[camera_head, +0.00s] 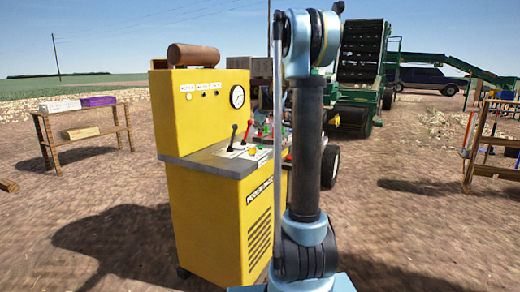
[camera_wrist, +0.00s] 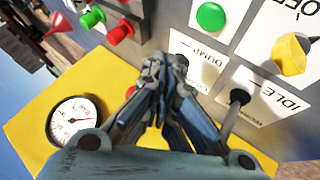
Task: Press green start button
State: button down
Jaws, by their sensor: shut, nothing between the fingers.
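A round green button (camera_wrist: 211,16) sits on a white label plate at the top of the wrist view. A second green part, a knob or button (camera_wrist: 92,18), is at the upper left; I cannot read a start label on either. My gripper (camera_wrist: 165,68) is shut and empty over the grey panel, left of and below the round green button in the picture and apart from it. In the head view the yellow control cabinet (camera_head: 212,215) stands left of my arm, with its sloped panel (camera_head: 215,160) partly visible. The gripper is hidden there behind my arm.
Near the gripper are a yellow knob (camera_wrist: 290,55), a red button (camera_wrist: 120,32), a lever (camera_wrist: 238,98) by the IDLE label and a gauge (camera_wrist: 75,118). A wooden table (camera_head: 88,130) stands left, a green machine (camera_head: 360,75) behind. Ground at right front is clear.

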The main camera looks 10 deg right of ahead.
aim_at(259, 146)
jog(key=shift+f, duration=3.05)
jog(key=shift+f, duration=0.3)
jog(key=shift+f, duration=0.6)
jog(key=shift+s+r, duration=0.1)
jog(key=shift+r, duration=0.9)
jog(key=shift+r, duration=2.5)
